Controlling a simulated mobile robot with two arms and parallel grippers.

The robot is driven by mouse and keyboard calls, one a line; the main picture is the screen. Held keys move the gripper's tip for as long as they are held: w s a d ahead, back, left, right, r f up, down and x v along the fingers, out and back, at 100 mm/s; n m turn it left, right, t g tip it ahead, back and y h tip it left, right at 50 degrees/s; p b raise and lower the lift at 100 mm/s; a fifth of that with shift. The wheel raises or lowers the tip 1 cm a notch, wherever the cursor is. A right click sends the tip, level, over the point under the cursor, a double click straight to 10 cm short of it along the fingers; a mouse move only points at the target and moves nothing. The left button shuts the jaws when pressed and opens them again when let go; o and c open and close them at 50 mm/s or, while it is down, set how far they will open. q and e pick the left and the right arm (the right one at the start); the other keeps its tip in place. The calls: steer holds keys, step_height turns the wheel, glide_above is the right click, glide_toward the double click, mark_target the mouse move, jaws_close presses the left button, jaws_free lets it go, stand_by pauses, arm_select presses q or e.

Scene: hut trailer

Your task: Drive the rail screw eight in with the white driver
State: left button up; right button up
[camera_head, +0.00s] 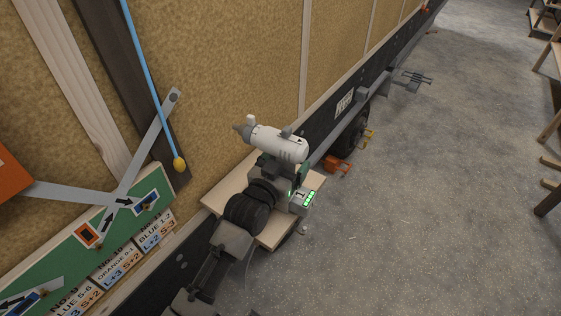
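The white driver (278,142) is near the middle of the view, lying roughly level with its grey nose pointing left toward the tan trailer wall (240,60). My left gripper (291,168) appears shut around the driver's handle, which the gripper largely hides. A base with green lights (308,197) shows below the handle. The driver's tip stands in front of the wall; I cannot tell its distance from it. No rail screw can be made out. My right gripper is not in view.
A pale wooden board (220,198) lies under my arm beside the wall. A green board (112,226) with number cards and a grey forked bracket (124,192) are at the left. A blue rod (148,70) with a yellow end hangs there.

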arm_select(q)
steer(key=c, duration=1.4)
steer(key=shift+w+r, duration=0.1)
jaws_close()
